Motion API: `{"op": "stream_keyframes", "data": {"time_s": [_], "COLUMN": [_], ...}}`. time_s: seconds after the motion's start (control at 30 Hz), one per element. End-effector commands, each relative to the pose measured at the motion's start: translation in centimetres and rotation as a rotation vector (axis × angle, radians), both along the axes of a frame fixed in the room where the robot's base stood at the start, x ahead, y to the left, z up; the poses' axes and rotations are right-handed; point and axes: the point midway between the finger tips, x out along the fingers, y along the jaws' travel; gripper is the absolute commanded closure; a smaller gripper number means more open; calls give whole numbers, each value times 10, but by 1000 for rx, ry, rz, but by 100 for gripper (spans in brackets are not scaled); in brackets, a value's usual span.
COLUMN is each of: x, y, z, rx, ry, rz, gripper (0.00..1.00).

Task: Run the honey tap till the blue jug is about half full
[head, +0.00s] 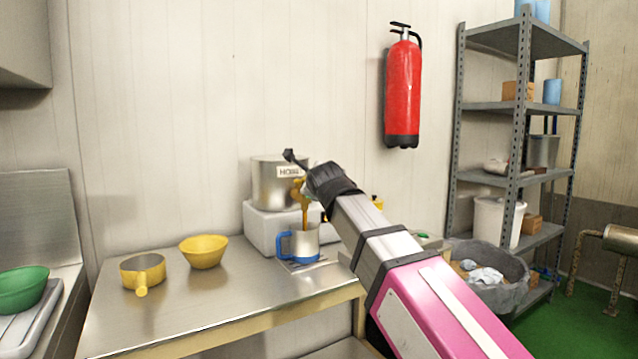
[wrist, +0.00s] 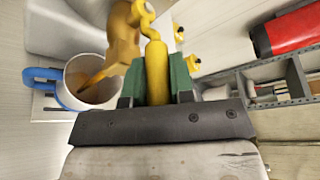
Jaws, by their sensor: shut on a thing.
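The steel honey pot (head: 268,183), with a partly hidden label, stands on a white block. An amber honey stream (head: 305,215) runs from its tap down into the blue jug (head: 304,243), which has a blue handle and base and a pale body. In the wrist view the jug (wrist: 66,98) is upright at the left, with the stream (wrist: 92,80) entering its mouth. Brownish honey shows inside; its exact level is hard to tell. My gripper (wrist: 157,82) is shut on the yellow tap handle (wrist: 157,65) between its green fingertips. In the head view my wrist hides the fingertips and part of the tap.
The jug stands on a small grey plate on the steel table (head: 200,315). A yellow bowl (head: 204,252) and a yellow pan (head: 143,270) stand to its left. A shelf rack (head: 515,110) and a grey bin (head: 495,285) are at the right.

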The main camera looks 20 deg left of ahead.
Motion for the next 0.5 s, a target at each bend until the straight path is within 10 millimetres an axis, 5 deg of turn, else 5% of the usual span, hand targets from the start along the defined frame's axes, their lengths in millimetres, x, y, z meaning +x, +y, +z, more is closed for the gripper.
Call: {"op": "stream_keyframes", "data": {"time_s": [0.33,0.37,0.4,0.43,0.5], "x": [0,0,0,0,0], "y": [0,0,0,0,0], "z": [-1,-1,-1,-1,-1], "rx": [-3,-3,-3,-3,-3], "ry": [1,2,1,1,1], "rz": [-2,-3,-2,-2,-2], "gripper": [100,74,61,53,53]}}
